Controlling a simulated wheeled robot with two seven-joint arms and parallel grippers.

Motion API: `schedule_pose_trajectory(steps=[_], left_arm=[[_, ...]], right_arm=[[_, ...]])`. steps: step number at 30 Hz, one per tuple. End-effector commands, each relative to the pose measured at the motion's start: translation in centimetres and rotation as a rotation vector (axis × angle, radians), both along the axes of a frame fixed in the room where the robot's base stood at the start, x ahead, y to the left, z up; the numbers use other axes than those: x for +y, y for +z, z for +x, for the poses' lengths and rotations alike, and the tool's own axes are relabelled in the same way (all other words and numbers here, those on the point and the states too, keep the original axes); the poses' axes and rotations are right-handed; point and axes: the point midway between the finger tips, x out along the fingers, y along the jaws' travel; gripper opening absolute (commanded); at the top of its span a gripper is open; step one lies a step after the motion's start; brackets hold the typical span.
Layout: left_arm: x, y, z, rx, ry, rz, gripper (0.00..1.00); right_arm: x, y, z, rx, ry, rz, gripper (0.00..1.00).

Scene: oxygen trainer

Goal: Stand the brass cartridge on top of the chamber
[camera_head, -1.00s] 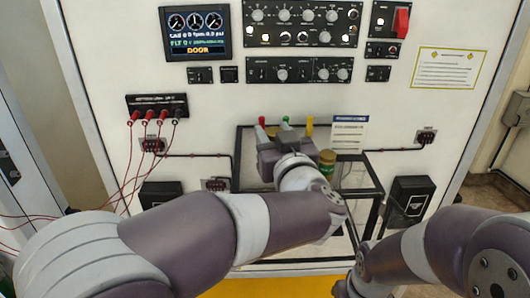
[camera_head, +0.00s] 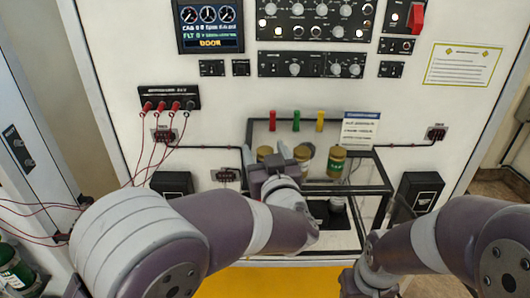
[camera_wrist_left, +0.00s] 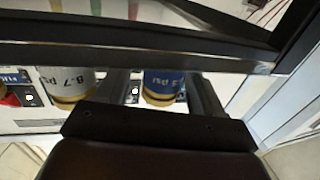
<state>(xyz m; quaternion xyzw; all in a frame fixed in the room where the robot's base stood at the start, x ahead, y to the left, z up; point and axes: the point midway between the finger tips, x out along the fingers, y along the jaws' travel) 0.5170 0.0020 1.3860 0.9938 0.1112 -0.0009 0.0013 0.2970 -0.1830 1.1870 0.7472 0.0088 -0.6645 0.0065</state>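The black-framed glass chamber (camera_head: 375,170) stands against the panel at the centre of the head view. Several brass-ended cartridges show at it; a green-labelled one (camera_head: 336,161) stands upright right of my left gripper (camera_head: 272,170), and others are partly hidden behind the gripper. In the left wrist view, a blue-labelled cartridge with a brass rim (camera_wrist_left: 163,88) lies between the two spread fingers, with gaps at both sides. A white-labelled cartridge (camera_wrist_left: 68,86) is outside the left finger. I cannot tell which one is the brass cartridge.
Red, green and yellow tabs (camera_head: 296,121) and a sign (camera_head: 360,129) are on the panel behind the chamber. Red leads (camera_head: 155,135) hang at left. A black box (camera_head: 415,195) is at right, near my right arm. A dark frame bar (camera_wrist_left: 150,55) crosses above the fingers.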

Motion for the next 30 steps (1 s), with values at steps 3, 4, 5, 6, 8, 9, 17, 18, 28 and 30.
schedule_pose_trajectory(steps=[3,4,5,6,8,9,17,18,28,30], left_arm=[[0.0,0.0,0.0,0.000,0.000,0.000,0.67],[0.0,0.0,0.0,0.000,0.000,0.000,0.67],[0.0,0.1,0.0,0.000,0.000,0.000,0.67],[0.0,0.1,0.0,0.000,0.000,0.000,0.67],[0.0,0.5,0.0,0.000,0.000,-0.001,0.67],[-0.1,0.3,-0.2,0.000,-0.001,-0.002,0.67],[-1.4,-0.1,-5.5,-0.003,-0.006,-0.003,0.67],[-1.6,-0.2,-6.4,-0.001,-0.006,-0.002,0.67],[-2.7,0.3,-11.6,-0.001,-0.002,-0.002,0.67],[-2.7,0.3,-11.8,0.000,-0.001,-0.001,0.67]], right_arm=[[0.0,0.0,0.0,0.000,0.000,0.000,0.43],[0.0,0.0,0.0,0.000,0.000,0.000,0.43],[0.0,0.0,0.0,0.000,0.000,0.000,0.43],[0.0,0.1,0.0,0.000,0.000,0.000,0.43],[0.0,0.4,0.0,0.000,0.000,0.000,0.43],[0.0,0.1,0.0,0.000,0.000,0.000,0.43],[0.0,-2.7,0.0,0.000,0.000,0.000,0.43],[0.0,-3.1,0.0,0.000,0.000,0.000,0.43],[0.0,-4.6,0.0,0.000,0.000,0.000,0.43],[0.0,-4.6,0.0,0.000,0.000,0.000,0.43]])
